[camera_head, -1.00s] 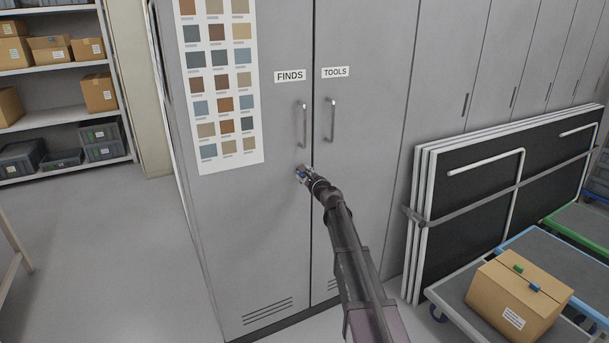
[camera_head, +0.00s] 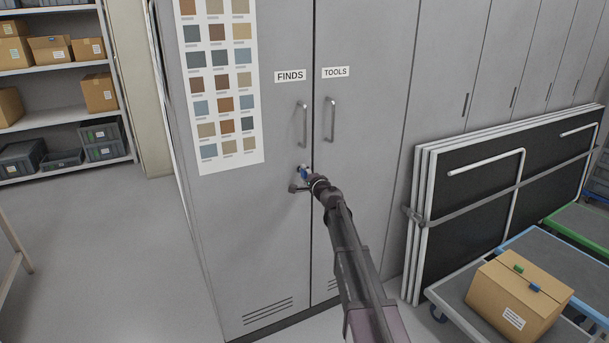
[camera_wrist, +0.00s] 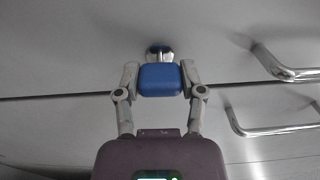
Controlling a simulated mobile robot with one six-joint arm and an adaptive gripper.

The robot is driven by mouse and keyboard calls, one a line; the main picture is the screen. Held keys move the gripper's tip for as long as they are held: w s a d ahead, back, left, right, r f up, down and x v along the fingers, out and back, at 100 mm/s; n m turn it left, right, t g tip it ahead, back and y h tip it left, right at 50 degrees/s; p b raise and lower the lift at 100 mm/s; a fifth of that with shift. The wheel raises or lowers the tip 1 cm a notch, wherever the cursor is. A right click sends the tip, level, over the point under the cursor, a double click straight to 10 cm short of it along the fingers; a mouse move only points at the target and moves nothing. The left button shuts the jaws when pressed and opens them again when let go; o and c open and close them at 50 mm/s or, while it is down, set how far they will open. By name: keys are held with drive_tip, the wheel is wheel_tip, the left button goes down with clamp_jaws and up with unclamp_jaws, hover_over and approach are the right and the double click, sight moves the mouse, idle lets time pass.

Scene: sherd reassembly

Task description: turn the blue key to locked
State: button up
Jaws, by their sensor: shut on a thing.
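The blue key (camera_wrist: 161,80) sits in a round metal lock (camera_wrist: 159,50) on the grey cabinet door labelled FINDS (camera_head: 277,220). In the wrist view my gripper (camera_wrist: 160,82) has one finger on each side of the key's blue head and is shut on it. The lock is mostly hidden there, and I cannot read any lock marking.
The FINDS handle (camera_head: 304,125) and the TOOLS handle (camera_head: 330,120) stick out just above my gripper. Both doors are closed. Folded panels (camera_head: 500,200) lean at the right, beside a trolley with a cardboard box (camera_head: 518,295).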

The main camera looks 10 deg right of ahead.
drive_tip(key=shift+w+n, duration=0.1)
drive_tip(key=shift+n, duration=0.2)
drive_tip(key=o, duration=1.1)
drive_tip(key=shift+o, duration=0.2)
drive_tip(key=v, duration=1.2)
